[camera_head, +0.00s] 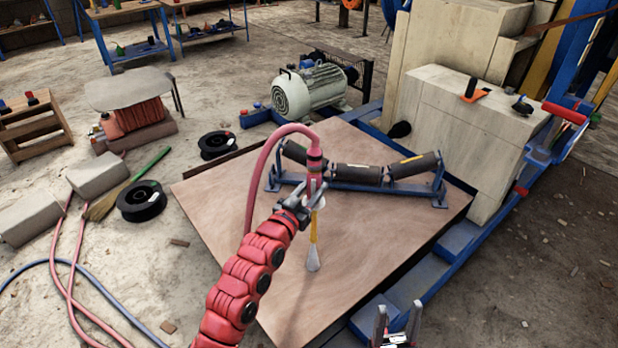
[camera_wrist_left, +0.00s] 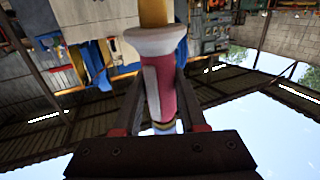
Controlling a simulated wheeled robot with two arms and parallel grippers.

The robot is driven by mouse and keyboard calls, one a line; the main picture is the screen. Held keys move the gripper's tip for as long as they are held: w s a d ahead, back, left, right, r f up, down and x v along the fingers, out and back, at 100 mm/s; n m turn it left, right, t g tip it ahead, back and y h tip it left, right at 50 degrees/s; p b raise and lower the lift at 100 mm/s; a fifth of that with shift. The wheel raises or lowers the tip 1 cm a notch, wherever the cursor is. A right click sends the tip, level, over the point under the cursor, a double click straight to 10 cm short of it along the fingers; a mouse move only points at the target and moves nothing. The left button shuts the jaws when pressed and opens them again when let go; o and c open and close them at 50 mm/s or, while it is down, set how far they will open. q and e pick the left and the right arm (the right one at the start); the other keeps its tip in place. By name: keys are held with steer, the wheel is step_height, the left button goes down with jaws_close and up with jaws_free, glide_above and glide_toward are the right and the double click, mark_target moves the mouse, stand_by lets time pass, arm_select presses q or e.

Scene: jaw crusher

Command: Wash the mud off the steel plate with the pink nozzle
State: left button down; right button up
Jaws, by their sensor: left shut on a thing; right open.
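The pink nozzle (camera_head: 315,165) hangs upright over the plate, with a pink hose looping from its top. A yellow section and a pale flared end point down; I cannot tell whether the pale part is tip or spray. My left gripper (camera_head: 313,193) is shut around the nozzle body. The left wrist view shows the pink nozzle (camera_wrist_left: 162,88) between the fingers, with a white collar. The large plate (camera_head: 235,205) lies flat, its visible face brown all over. My right gripper (camera_head: 398,325) is open and empty at the bottom edge, right of the plate's near corner.
A roller frame (camera_head: 355,182) stands on the plate's far part. A blue steel frame (camera_head: 455,240) and pale blocks (camera_head: 470,115) border the right. A motor (camera_head: 308,90) stands behind. Black spools (camera_head: 141,201) and loose hoses (camera_head: 78,265) lie on the floor at left.

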arm_select(q)
steer(key=s+d+p, duration=0.4)
steer(key=s+p, duration=0.1)
steer(key=p, duration=0.3)
steer(key=shift+s+a+p, duration=1)
steer(key=shift+s+a, duration=1.95)
steer(key=shift+a, duration=1.35)
steer(key=w+a+b, duration=0.5)
steer(key=w+b, duration=0.3)
steer(key=b, duration=0.6)
steer(key=shift+a, duration=0.3)
steer(key=shift+b, duration=0.3)
